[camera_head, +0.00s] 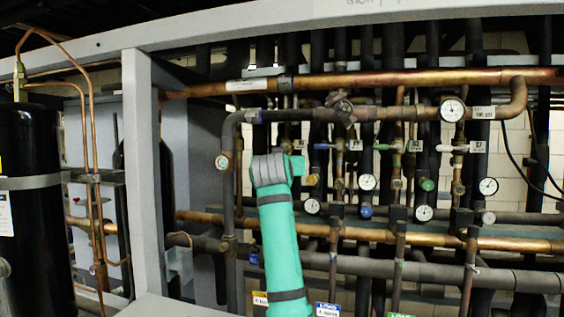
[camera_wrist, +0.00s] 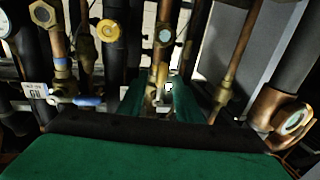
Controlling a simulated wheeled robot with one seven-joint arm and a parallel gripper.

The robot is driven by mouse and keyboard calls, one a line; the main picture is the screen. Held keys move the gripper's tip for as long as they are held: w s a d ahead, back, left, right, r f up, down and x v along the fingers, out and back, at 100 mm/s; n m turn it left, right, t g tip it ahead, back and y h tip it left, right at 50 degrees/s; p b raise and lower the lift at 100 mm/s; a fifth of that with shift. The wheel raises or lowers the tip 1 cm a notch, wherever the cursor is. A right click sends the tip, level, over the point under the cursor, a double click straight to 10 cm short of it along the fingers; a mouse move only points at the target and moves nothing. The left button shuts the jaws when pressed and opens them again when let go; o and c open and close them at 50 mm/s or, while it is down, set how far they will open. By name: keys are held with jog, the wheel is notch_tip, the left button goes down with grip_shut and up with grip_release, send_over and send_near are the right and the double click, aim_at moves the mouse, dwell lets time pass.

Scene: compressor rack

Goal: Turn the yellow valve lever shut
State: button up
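My gripper shows in the wrist view (camera_wrist: 160,100), its two dark green fingers apart and pointing at the pipework. A brass fitting on a vertical copper pipe (camera_wrist: 161,72) shows in and beyond the gap; I cannot tell whether the fingers touch it. I cannot make out a yellow lever for certain; a small pale piece between the fingers is too dark to identify. A round yellow cap (camera_wrist: 108,30) is up and left of the fingers. In the head view my teal arm reaches up to the rack and its fingers are hidden.
A blue lever (camera_wrist: 88,100) and a white tag (camera_wrist: 36,90) are left of the fingers. A copper elbow with a sight glass (camera_wrist: 290,122) is at the right. In the head view, several gauges and a copper header (camera_head: 400,79) crowd the rack; a grey post (camera_head: 143,170) stands left.

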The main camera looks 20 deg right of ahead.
jog(key=shift+w+d, duration=0.1)
jog(key=shift+w, duration=0.3)
grip_shut()
